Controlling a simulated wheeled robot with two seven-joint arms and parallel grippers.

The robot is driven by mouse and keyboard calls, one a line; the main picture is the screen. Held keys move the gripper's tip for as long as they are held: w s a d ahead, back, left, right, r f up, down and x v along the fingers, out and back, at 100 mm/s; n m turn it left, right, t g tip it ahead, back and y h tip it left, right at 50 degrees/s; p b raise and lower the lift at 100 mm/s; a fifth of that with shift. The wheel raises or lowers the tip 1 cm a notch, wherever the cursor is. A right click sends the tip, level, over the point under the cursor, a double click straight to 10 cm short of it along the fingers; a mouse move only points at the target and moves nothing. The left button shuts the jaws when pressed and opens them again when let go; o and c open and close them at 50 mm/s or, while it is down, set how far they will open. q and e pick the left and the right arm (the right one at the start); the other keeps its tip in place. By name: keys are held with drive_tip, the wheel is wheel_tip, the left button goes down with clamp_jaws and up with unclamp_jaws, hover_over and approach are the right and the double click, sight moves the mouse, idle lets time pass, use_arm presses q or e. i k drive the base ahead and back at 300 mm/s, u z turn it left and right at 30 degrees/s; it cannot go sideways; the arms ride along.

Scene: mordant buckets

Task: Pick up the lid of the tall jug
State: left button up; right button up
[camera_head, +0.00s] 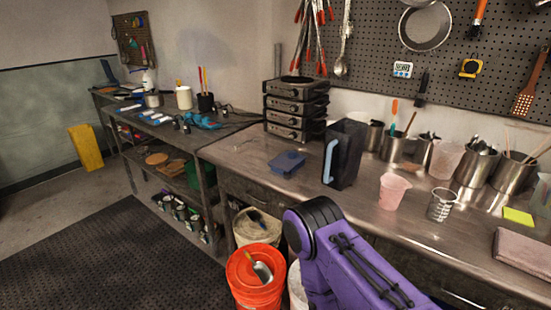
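The tall jug (346,155) is dark, almost black, with a light blue handle (330,161) on its left side. It stands upright on the steel counter. A flat dark-blue piece (287,163), which looks like a lid, lies on the counter to the left of the jug and apart from it. I cannot tell for certain whether it is the jug's lid. A purple arm link of mine rises at the bottom centre, in front of the counter. Neither of my grippers shows.
A pink cup (393,190) and a clear measuring cup (441,204) stand right of the jug. Steel pots (476,165) with tools line the back. An orange bucket (255,285) is on the floor. The counter's front left is clear.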

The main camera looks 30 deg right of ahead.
sight(287, 161)
drive_tip(key=z, duration=0.3)
drive_tip(key=i, duration=0.8)
drive_tip(key=z, duration=0.65)
